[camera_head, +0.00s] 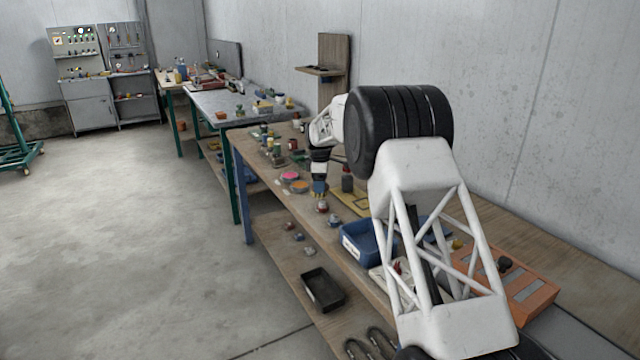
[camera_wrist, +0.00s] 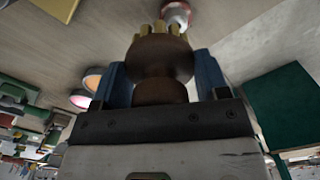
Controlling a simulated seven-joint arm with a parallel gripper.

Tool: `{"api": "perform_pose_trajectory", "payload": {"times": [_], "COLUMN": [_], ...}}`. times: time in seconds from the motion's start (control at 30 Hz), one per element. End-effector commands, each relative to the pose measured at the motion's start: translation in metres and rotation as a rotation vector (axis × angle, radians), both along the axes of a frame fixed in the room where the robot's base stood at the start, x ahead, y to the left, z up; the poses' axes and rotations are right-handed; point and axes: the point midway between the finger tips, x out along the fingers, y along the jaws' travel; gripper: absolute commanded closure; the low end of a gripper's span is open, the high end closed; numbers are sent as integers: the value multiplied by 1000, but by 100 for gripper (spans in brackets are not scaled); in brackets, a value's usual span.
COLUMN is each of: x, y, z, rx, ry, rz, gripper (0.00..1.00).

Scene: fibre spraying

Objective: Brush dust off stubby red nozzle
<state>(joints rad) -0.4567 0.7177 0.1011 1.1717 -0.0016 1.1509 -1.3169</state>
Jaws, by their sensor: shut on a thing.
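My gripper (camera_wrist: 160,80) is shut on a brush with a dark brown wooden handle (camera_wrist: 160,57); its blue fingers stand on either side of the handle. The brush's yellow bristles (camera_wrist: 158,29) point away from my gripper. A small red and pale nozzle-like piece (camera_wrist: 176,13) lies just beyond the bristles; I cannot tell whether they touch. In the head view my gripper (camera_head: 320,187) is low over the wooden bench, just above a small red and grey piece (camera_head: 322,207), probably the same one. The brush is hard to make out there, and dust is too small to see.
Pink (camera_head: 289,175) and orange (camera_head: 299,186) round dishes lie left of my gripper. A dark bottle (camera_head: 347,181) stands to its right. A blue bin (camera_head: 357,243) and an orange box (camera_head: 530,285) are nearer. A dark tray (camera_head: 322,289) sits on the lower shelf.

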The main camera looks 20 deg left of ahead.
Motion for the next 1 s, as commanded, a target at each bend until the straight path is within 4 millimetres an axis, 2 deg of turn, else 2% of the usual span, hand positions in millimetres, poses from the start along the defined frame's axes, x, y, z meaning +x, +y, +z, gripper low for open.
{"api": "perform_pose_trajectory", "payload": {"times": [1.0], "x": [0], "y": [0], "z": [-10], "rx": [0], "ry": [0], "rz": [0], "gripper": [51]}}
